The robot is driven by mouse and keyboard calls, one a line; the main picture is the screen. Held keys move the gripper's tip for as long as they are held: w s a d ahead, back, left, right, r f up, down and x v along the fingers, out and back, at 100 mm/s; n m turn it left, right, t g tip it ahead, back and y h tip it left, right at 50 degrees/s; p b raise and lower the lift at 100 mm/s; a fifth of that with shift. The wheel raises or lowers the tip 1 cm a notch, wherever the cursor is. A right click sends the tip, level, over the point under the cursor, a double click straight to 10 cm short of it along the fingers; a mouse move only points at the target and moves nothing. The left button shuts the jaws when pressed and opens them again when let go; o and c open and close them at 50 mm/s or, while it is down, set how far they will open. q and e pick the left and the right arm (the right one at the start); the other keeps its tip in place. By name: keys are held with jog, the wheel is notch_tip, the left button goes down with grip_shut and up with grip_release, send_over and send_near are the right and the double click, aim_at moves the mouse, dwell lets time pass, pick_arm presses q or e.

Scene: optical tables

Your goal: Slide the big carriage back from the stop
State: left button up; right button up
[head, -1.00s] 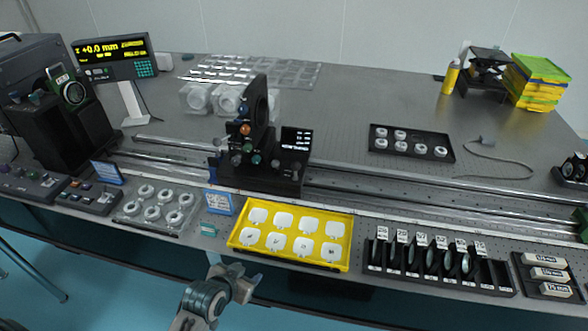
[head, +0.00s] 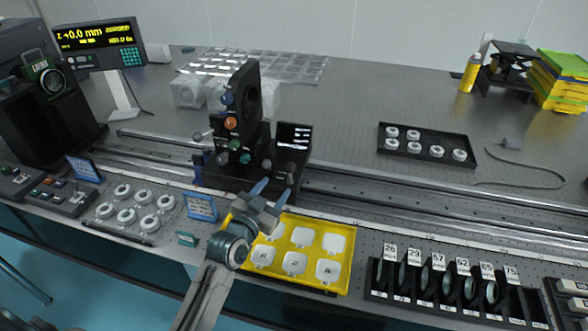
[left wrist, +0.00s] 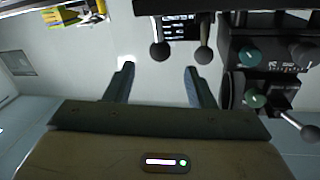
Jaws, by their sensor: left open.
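The big carriage (head: 232,178) is a black block on the long rail, with a tall black mount and coloured knobs on it. My left gripper (head: 270,188) is open and empty, just in front of the carriage's right part, above the yellow tray's back edge. In the left wrist view the two fingers (left wrist: 157,82) are apart. Two round-ended levers (left wrist: 180,48) of the carriage hang just beyond them, near the fingertips. Whether a finger touches a lever I cannot tell. The stop is not clearly made out. My right gripper is not in view.
The rail (head: 420,205) runs clear to the right of the carriage. A yellow tray (head: 350,262) of white pieces lies in front, under my left arm. A black lens rack (head: 450,298) is at the front right. A blue-framed sign (head: 201,206) stands at the carriage's front left.

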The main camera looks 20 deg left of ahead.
aim_at(287, 171)
pick_arm(q)
jog(key=w, duration=0.2)
jog(key=w+r+p, duration=0.1)
jog(key=shift+w+d, duration=0.25)
jog(key=w, duration=0.4)
jog(key=shift+w+d+f, duration=0.25)
jog(key=shift+w+d, duration=0.05)
jog(key=shift+w, duration=0.05)
jog(key=shift+w+p, duration=0.3)
jog(key=shift+w, duration=0.25)
jog(key=shift+w+d, duration=0.1)
jog(key=shift+w, duration=0.05)
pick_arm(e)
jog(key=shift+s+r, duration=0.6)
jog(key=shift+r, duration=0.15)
pick_arm(q)
jog(key=shift+c, duration=0.2)
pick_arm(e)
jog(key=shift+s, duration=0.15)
pick_arm(q)
grip_shut()
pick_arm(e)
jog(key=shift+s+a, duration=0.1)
